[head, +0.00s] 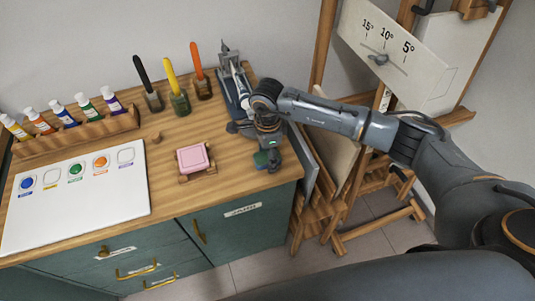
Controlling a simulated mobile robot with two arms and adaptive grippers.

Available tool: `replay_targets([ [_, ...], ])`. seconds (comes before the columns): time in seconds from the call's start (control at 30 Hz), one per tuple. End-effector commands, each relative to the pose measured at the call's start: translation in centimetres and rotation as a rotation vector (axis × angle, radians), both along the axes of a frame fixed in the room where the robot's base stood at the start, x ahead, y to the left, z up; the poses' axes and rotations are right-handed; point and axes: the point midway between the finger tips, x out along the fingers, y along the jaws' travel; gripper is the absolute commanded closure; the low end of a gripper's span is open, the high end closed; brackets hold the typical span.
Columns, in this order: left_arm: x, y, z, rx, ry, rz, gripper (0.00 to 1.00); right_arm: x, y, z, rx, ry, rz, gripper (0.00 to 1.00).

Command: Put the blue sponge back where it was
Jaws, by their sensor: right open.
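My right gripper (264,150) is over the right end of the wooden worktop, pointing down, and it is open. A small dark green-blue patch (261,158) shows right at its fingers; I cannot tell whether this is a sponge, and the fingers hide part of it. No clearly blue sponge shows. A pink sponge-like block (193,157) sits on a small wooden holder (201,176) to the left of the gripper. My left gripper is not in view.
A grey metal device (231,85) stands behind the gripper. Three upright tools in jars, including a yellow one (171,75), stand at the back. Paint tubes fill a wooden rack (90,132) at left, behind a white palette board (80,205). Wooden easels (365,160) stand right of the worktop.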

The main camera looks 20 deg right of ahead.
Motion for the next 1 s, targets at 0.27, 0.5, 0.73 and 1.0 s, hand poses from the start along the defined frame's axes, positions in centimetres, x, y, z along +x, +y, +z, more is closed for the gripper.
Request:
replay_targets([
  [0.27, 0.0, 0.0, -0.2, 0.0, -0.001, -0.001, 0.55, 0.2, 0.0, 1.9, 0.002, -0.005, 0.0, 0.37],
  [0.5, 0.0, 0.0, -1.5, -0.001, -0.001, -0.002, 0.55, 0.2, 0.0, 7.2, 0.001, -0.006, 0.001, 0.37],
  [0.73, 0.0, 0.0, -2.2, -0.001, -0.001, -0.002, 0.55, 0.1, 0.0, 11.0, 0.001, -0.004, 0.0, 0.37],
  [1.0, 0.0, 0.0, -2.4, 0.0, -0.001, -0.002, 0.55, 0.0, 0.0, 12.4, 0.0, -0.001, 0.0, 0.37],
])
